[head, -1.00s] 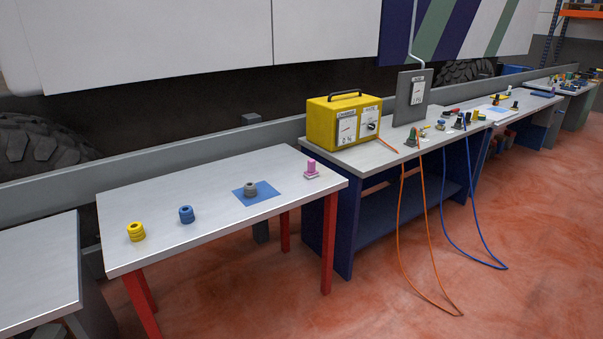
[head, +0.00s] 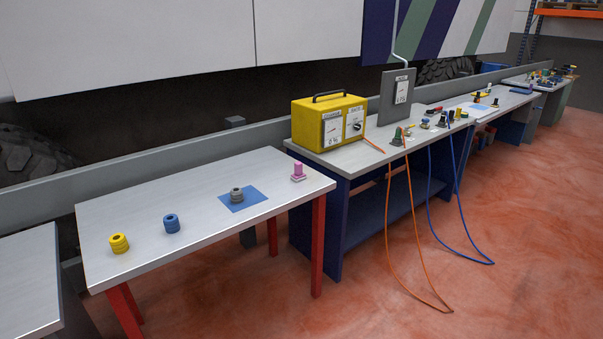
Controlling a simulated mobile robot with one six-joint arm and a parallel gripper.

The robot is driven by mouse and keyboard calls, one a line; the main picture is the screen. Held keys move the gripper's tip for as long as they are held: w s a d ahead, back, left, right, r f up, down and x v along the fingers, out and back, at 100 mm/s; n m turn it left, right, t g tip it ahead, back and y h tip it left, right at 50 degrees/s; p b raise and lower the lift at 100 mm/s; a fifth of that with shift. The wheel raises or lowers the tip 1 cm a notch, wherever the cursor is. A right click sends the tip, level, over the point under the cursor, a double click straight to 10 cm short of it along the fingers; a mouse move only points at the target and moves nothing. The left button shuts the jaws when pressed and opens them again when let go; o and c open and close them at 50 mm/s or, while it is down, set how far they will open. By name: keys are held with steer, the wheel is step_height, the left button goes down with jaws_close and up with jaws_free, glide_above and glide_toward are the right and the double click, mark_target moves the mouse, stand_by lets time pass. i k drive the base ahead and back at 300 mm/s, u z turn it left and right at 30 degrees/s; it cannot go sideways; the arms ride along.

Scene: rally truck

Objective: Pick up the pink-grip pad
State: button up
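The pink-grip pad (head: 298,172) stands upright near the right end of the white-topped table with red legs (head: 150,203). It has a pink grip on a flat, pale pink base. It stands apart from the other items on that table. My gripper is not in view in the head view, so its state does not show.
On the same table are a yellow ringed piece (head: 119,243), a blue one (head: 171,223) and a grey one (head: 237,194) on a blue square (head: 258,196). A yellow box (head: 328,124) stands on the bench to the right. Orange (head: 412,250) and blue (head: 440,238) cables hang to the open red floor.

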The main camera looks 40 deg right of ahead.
mark_target(299, 175)
steer(key=i, duration=0.9)
steer(key=u, duration=0.05)
